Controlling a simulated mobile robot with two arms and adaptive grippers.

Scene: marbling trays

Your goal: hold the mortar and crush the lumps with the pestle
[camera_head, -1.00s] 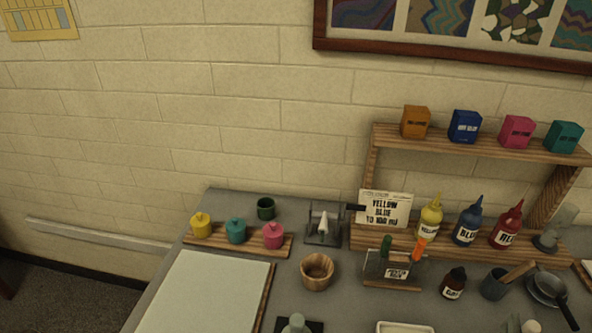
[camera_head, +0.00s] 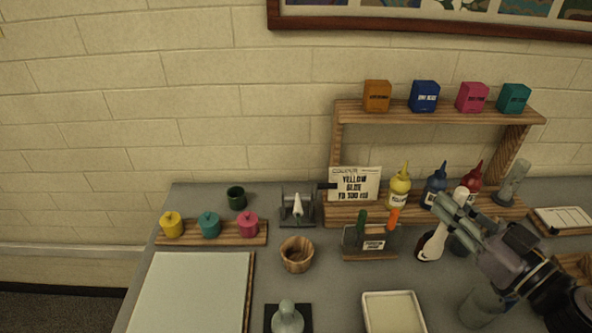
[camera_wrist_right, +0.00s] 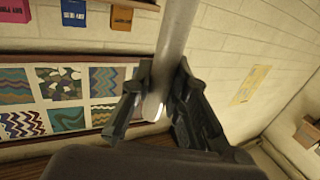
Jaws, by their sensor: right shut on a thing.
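My right gripper (camera_head: 457,206) is in the head view, high over the right part of the table. It is shut on a pale rod with a rounded top and a wider lower end, which looks like the pestle (camera_head: 434,241). In the right wrist view the pestle (camera_wrist_right: 176,45) passes between the two fingers (camera_wrist_right: 155,100). A wooden bowl (camera_head: 297,256), which may be the mortar, stands upright left of the middle of the table, apart from the pestle. Lumps inside it cannot be made out. My left gripper is not in view.
A wooden holder (camera_head: 371,254) with green- and orange-handled tools stands between bowl and pestle. Behind are a shelf (camera_head: 440,112) and squeeze bottles (camera_head: 399,187). A pale tray (camera_head: 393,295) and a glass muller (camera_head: 287,316) are in front. My right arm hides table on the right.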

